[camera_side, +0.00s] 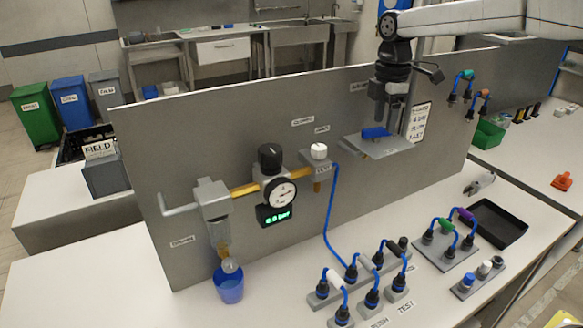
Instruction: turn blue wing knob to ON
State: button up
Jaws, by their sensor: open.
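The blue wing knob (375,132) sits on top of a grey box-like unit (372,148) fixed to the upright grey panel, toward its right side. Its wing lies roughly left to right in the picture. My gripper (392,118) points down over the unit, its fingers close above or beside the right part of the knob. It is open and holds nothing that I can see. I cannot tell whether a finger touches the knob. Any ON mark is too small to read or hidden.
On the panel left of the unit are a gauge (281,193), a black knob (270,158) and a white knob (318,151). A blue hose (328,215) runs down to several fittings on the bench. A white notice (420,121) hangs right of my gripper. A black tray (497,223) lies at right.

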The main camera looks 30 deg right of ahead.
jog(key=shift+f, duration=0.9)
grip_shut()
jog(key=shift+n, duration=0.3)
jog(key=shift+w+n, duration=0.1)
jog(key=shift+n, duration=0.3)
grip_release()
